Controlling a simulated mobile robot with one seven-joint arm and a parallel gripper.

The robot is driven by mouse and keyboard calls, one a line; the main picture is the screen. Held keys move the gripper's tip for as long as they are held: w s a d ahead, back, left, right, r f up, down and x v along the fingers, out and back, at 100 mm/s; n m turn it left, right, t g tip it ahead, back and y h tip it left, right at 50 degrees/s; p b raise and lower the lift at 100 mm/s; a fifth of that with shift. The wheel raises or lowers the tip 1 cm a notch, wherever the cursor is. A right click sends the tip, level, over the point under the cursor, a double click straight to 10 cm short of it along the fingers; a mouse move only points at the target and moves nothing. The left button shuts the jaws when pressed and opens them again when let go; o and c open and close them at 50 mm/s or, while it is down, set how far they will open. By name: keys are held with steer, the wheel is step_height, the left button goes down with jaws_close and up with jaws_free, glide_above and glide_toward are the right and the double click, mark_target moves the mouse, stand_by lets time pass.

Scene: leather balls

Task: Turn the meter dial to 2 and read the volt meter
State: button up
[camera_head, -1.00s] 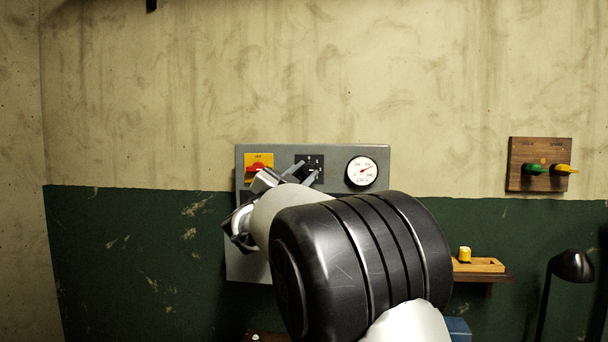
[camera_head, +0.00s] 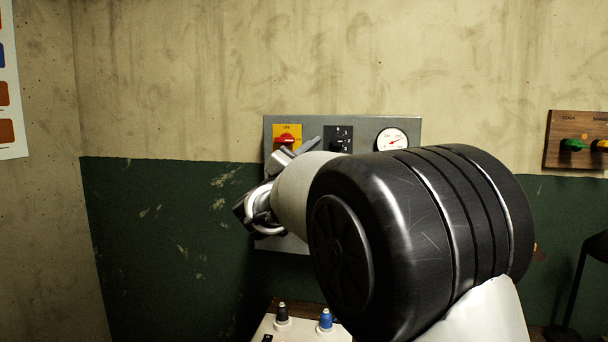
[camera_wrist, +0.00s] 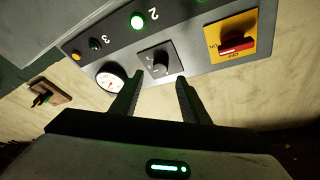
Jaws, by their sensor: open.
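The meter dial (camera_head: 340,138) is a black knob on a dark square plate on a grey wall panel, partly covered by my gripper in the head view. In the wrist view the dial (camera_wrist: 159,64) lies just beyond the fingertips, roughly centred between them. My gripper (camera_wrist: 158,80) is open and empty, with a finger toward either side of the dial; contact cannot be told. Its number setting is too small to read. The volt meter (camera_head: 391,139) is a round white gauge with a red needle right of the dial; it also shows in the wrist view (camera_wrist: 112,77).
A red switch on a yellow plate (camera_wrist: 236,42) sits beside the dial. A lit green lamp (camera_wrist: 138,22) is near a "2" on the panel. A wooden board with green and yellow knobs (camera_head: 578,140) hangs at right. A box with black and blue posts (camera_head: 325,320) stands below.

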steer(key=v, duration=1.2)
steer(key=shift+b, duration=0.3)
steer(key=s+d+f+n+g+y, duration=0.3)
steer(key=s+f+n+g+y, duration=0.15)
steer(key=s+f, duration=0.45)
steer(key=s+d+f+n+g+y, duration=0.35)
steer(key=s+f+n, duration=0.2)
steer(key=s, duration=0.45)
steer(key=s+d+f+n+g+y, duration=0.2)
steer(key=s+f+n+g+y, duration=0.15)
steer(key=s+f, duration=0.55)
step_height(320, 180, up, 14)
steer(key=s+d+p, duration=0.1)
steer(key=s+p, duration=0.2)
steer(key=p, duration=1.1)
steer(key=shift+g, duration=0.35)
